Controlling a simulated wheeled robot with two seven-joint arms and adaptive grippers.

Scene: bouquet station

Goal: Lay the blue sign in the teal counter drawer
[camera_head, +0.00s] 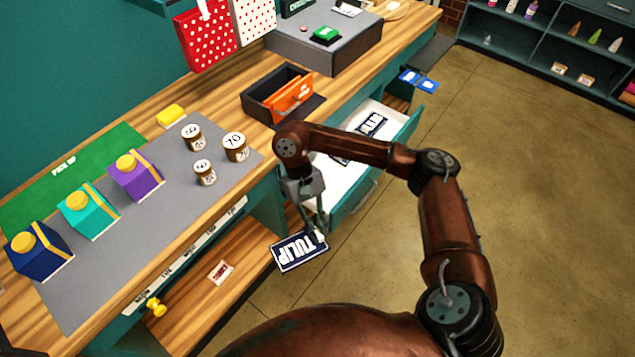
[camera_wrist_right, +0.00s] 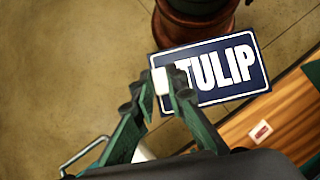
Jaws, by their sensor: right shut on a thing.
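The blue sign (camera_head: 299,252) reads TULIP in white letters. My right gripper (camera_head: 318,232) is shut on its edge and holds it in the air in front of the counter. In the right wrist view the sign (camera_wrist_right: 222,68) shows flat beyond the gripper (camera_wrist_right: 163,88), with a small white piece between the fingertips. The teal counter drawer (camera_head: 407,130) is pulled open, behind my right forearm, with a white inside. Dark signs with white letters (camera_head: 371,124) lie in it, partly hidden by my arm. My left gripper is not in view.
The wooden counter carries a black tray (camera_head: 262,108) with an orange item, several labelled jars (camera_head: 235,147) and colored boxes (camera_head: 90,211) on a grey mat. A lower wooden shelf (camera_head: 200,300) holds a small card (camera_head: 221,272). The floor to the right is clear.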

